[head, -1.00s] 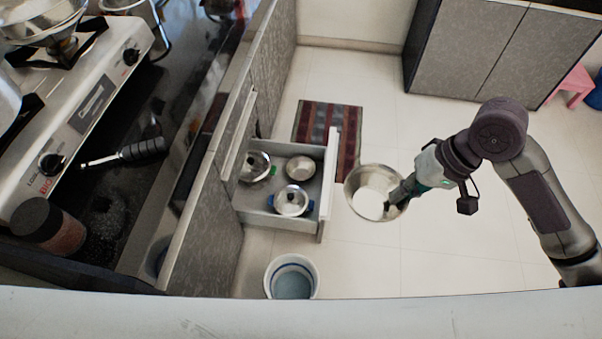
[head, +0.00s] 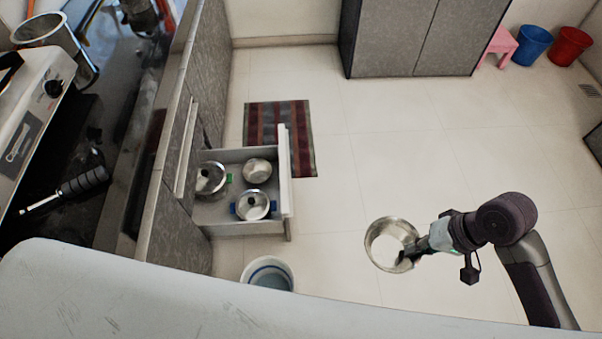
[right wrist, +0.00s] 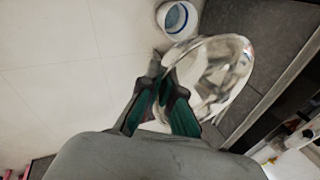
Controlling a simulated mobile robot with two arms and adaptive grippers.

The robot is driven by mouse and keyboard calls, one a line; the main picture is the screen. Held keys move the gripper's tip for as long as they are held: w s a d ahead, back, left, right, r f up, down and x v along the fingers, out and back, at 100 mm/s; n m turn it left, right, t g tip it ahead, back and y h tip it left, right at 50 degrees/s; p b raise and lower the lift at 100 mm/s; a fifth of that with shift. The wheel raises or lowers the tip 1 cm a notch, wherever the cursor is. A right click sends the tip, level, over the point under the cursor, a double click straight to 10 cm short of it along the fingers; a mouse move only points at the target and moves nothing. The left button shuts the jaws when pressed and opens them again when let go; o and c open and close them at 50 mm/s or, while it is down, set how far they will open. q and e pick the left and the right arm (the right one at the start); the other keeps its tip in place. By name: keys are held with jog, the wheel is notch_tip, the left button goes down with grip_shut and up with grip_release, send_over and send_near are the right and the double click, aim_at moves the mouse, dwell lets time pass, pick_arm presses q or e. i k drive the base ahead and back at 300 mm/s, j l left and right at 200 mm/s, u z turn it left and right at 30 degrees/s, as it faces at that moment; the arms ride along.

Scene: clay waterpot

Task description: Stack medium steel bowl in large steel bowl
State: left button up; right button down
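My right gripper (head: 408,254) is shut on the rim of a shiny steel bowl (head: 376,228), holding it over the floor to the right of the open drawer. In the right wrist view, the fingers (right wrist: 166,92) close on the rim of this bowl (right wrist: 232,62), which looks tilted. A second steel bowl (head: 257,171) sits in the drawer at its back right. I cannot tell for sure which bowl is the medium and which the large. My left gripper is not in view.
The open drawer (head: 240,230) also holds two lidded steel pots (head: 211,179) (head: 253,205) with coloured handles. A white bucket (head: 268,272) stands in front of the drawer. A striped mat (head: 300,150) lies behind it.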

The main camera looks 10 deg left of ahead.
aim_at(258, 176)
jog(key=l+z, duration=0.2)
jog(key=z, duration=1.8)
jog(key=i+j+u, duration=0.15)
jog(key=i+u, duration=0.6)
jog(key=i+l+u, duration=0.1)
jog(key=i+u, duration=0.3)
jog(key=i+l+u, duration=0.25)
jog(key=i+u, duration=0.15)
jog(key=i+j+u, duration=0.25)
jog(key=i+u, duration=0.15)
jog(key=i, duration=0.3)
jog(key=i+u, duration=0.35)
jog(key=i, duration=0.35)
jog(key=i+l+u, duration=0.15)
jog(key=i+u, duration=0.25)
jog(key=i, duration=0.35)
jog(key=i+j+u, duration=0.1)
jog(key=i+u, duration=0.7)
jog(key=i+l+u, duration=0.15)
jog(key=i+u, duration=0.3)
jog(key=i+l+u, duration=0.4)
jog(key=j, duration=0.1)
